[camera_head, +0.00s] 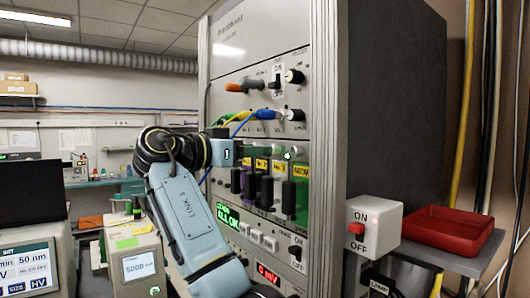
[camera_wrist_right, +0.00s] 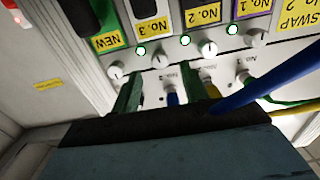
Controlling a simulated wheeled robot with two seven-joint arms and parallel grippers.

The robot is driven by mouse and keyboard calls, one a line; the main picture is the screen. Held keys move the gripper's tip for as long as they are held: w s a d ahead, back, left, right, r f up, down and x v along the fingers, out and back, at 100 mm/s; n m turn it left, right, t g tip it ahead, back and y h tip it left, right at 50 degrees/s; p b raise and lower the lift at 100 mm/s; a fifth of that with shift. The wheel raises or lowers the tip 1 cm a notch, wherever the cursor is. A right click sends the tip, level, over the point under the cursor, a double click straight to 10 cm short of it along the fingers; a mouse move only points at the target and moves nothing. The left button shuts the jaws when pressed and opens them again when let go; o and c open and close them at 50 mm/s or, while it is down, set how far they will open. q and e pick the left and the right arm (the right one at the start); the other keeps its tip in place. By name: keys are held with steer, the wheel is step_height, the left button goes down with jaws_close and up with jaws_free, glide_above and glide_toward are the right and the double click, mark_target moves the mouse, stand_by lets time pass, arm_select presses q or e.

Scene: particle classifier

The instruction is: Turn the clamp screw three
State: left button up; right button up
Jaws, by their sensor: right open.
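The clamp screws are small pale knobs in a row on the rack front. The one nearest the No. 3 label (camera_wrist_right: 152,28), which I take as clamp screw three (camera_wrist_right: 160,61), shows in the right wrist view. Other knobs sit beside it, near NEW (camera_wrist_right: 115,70) and No. 2 (camera_wrist_right: 207,48). My right gripper (camera_wrist_right: 161,74) is open. Its two green fingers point at the panel with knob three between their tips; contact cannot be told. In the head view my right gripper (camera_head: 236,152) is at the rack front and hides the knobs behind it. My left gripper is not in view.
Blue and yellow cables (camera_wrist_right: 262,92) run close to the right of my gripper in the wrist view. Dark cartridges (camera_head: 266,192) stand out from the rack (camera_head: 325,100). An ON/OFF box (camera_head: 376,222) and a red tray (camera_head: 440,229) stand at the right.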

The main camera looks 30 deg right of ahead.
steer(key=a, duration=0.9)
steer(key=shift+s, duration=0.45)
